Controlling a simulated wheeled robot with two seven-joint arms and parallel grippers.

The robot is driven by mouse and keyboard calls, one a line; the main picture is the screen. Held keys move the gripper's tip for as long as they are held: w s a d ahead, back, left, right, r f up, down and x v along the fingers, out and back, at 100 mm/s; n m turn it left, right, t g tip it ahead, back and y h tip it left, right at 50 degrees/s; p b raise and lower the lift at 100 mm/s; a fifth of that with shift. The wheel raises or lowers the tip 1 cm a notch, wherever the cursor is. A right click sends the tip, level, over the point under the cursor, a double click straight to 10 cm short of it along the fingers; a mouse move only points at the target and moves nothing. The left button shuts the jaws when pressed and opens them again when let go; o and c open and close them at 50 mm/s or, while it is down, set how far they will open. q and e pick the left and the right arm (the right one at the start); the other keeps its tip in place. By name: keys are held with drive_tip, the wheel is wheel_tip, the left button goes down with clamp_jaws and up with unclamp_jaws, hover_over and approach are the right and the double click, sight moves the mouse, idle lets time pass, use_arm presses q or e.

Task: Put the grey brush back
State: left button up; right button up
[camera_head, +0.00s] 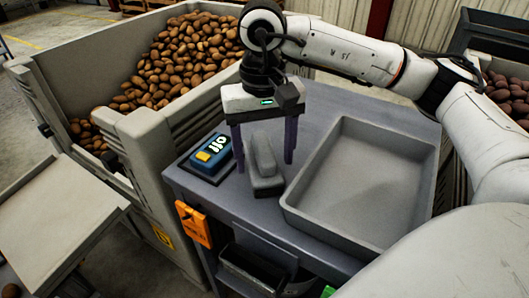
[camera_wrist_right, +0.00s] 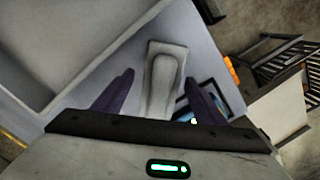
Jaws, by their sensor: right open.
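The grey brush (camera_head: 264,168) lies on the blue-grey table (camera_head: 318,98), between the blue device and the grey tray. It also shows in the right wrist view (camera_wrist_right: 163,78), lengthwise between the fingers. My right gripper (camera_head: 264,162) points down over the brush. Its two dark purple fingers are open, one on each side of the brush, with gaps visible. Whether the fingertips touch the table I cannot tell. My left gripper is not in view.
A shallow empty grey tray (camera_head: 292,208) stands right of the brush. A blue device (camera_head: 211,152) with a yellow button sits close on the left. An orange holder (camera_head: 194,224) and a dark open bin (camera_head: 250,268) are on the table's front. A potato crate (camera_head: 145,135) stands behind left.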

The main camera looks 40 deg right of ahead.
sight(263, 148)
drive_tip(key=shift+r, duration=0.2)
drive_tip(key=shift+r+p, duration=0.3)
drive_tip(key=shift+r, duration=0.1)
wheel_tip(263, 148, up, 10)
drive_tip(key=shift+w+p, duration=0.1)
drive_tip(key=shift+p, duration=0.9)
drive_tip(key=shift+a+r, duration=0.1)
drive_tip(key=shift+r, duration=0.5)
